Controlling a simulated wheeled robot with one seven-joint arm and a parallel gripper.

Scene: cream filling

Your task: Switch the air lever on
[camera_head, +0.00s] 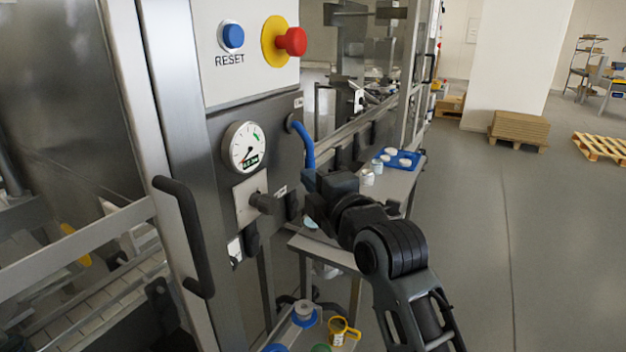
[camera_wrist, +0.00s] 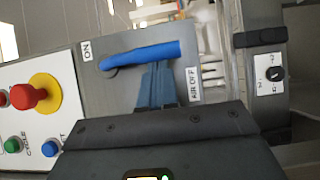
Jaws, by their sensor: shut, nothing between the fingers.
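The blue air lever (camera_head: 304,142) hangs downward from its pivot on the grey panel, below the white control box. In the wrist view the lever (camera_wrist: 150,54) runs from its pivot at left towards the side of the "AIR OFF" label (camera_wrist: 194,85). The "ON" label (camera_wrist: 87,50) is beside the pivot. My gripper (camera_head: 311,181) is at the lever's lower end. In the wrist view its blue fingers (camera_wrist: 158,82) are shut and empty, close against the lever's edge. I cannot tell whether they touch it.
A pressure gauge (camera_head: 243,147) and a dark knob (camera_head: 262,202) are left of the lever. A red emergency button (camera_head: 291,41) and blue reset button (camera_head: 232,36) are above. A black door handle (camera_head: 186,235) juts out at left. Open floor lies at right.

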